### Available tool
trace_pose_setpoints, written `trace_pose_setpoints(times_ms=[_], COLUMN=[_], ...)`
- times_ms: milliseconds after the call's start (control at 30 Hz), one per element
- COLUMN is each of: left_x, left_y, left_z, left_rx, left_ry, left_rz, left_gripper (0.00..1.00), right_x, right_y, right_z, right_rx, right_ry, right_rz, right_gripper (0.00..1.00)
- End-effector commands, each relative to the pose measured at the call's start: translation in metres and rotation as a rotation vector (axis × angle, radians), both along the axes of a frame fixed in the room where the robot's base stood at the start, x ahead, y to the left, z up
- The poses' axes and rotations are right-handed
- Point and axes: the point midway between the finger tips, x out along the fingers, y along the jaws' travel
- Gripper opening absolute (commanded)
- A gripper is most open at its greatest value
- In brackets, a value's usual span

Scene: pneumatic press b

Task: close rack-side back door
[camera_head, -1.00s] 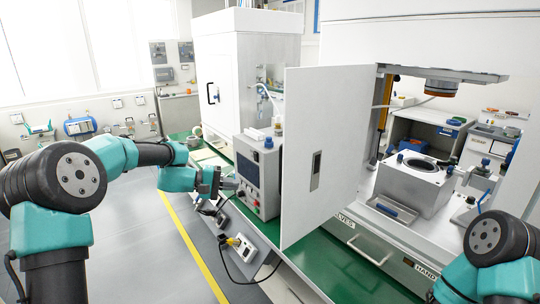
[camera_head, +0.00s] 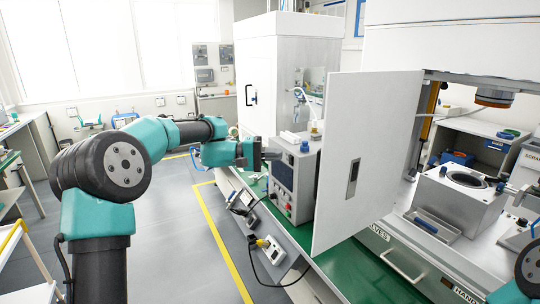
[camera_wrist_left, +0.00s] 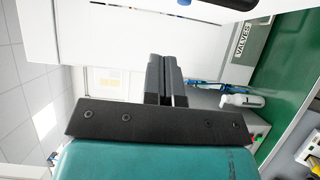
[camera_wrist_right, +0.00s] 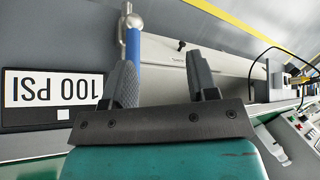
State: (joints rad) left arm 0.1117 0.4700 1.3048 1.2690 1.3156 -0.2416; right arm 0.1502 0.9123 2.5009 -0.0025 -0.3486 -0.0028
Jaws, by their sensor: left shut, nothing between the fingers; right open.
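A white door (camera_head: 375,130) with a recessed grey handle (camera_head: 353,178) stands swung open at the front of the press machine. It sticks out over the green bench. My left gripper (camera_head: 273,154) is shut and empty, left of the door and apart from it, beside the grey control box (camera_head: 296,180). Its closed fingers (camera_wrist_left: 166,68) show in the left wrist view in front of white panels. My right gripper (camera_wrist_right: 165,75) is open in the right wrist view, beside a blue rod (camera_wrist_right: 128,65) with a metal ball end. Its fingers are outside the head view.
A white cabinet (camera_head: 275,60) with a black handle stands behind the control box. A press fixture (camera_head: 458,195) sits inside the machine on the right. The green bench edge (camera_head: 350,270) runs below the door. Grey floor is free on the left.

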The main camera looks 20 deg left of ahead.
Motion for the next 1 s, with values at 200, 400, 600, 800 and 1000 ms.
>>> trace_pose_setpoints(times_ms=[200,400,600,800,1000], left_x=[0.011,0.016,0.003,0.0,0.0], left_y=[-0.037,-0.068,-0.09,-0.096,-0.096], left_z=[0.0,0.0,0.0,-0.001,-0.001], left_rx=[0.0,0.001,0.0,0.001,0.001], left_ry=[-0.001,-0.001,0.0,-0.001,-0.001], left_rz=[-0.003,-0.003,-0.001,0.0,0.0], left_gripper=[0.0,0.0,0.0,0.0,0.0], right_x=[0.0,0.0,0.0,0.0,0.0], right_y=[0.0,0.0,0.0,0.0,0.0], right_z=[0.0,0.0,0.0,0.0,0.0], right_rx=[0.0,0.0,0.0,0.0,0.0], right_ry=[0.0,0.0,0.0,0.0,0.0], right_rz=[0.0,0.0,0.0,0.0,0.0], right_gripper=[0.53,0.53,0.53,0.53,0.53])
